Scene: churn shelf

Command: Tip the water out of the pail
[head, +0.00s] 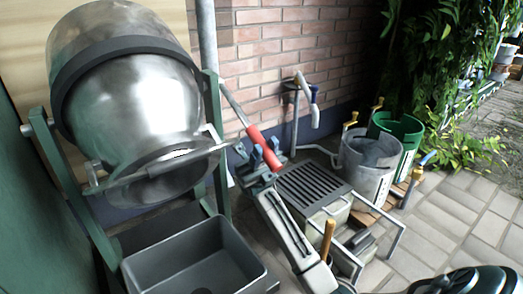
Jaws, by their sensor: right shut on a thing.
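A grey metal pail (365,183) stands upright on low wooden slats right of centre. Its inside looks grey, and I cannot tell whether water is in it. A green pail (408,128) stands just behind it, and its contents are hidden. Both pails are apart from my grippers. My right gripper (257,158) is shut on a red handle (264,147) with a grey rod running up and left from it. The rod's far end lies close to the churn's frame. My left gripper is not in view.
A steel churn drum (140,105) on a green stand fills the left. A grey tub (196,252) sits below it. A slatted drain grate (312,190) and a tap post (294,115) stand before the brick wall. Paving at right (450,213) is mostly clear.

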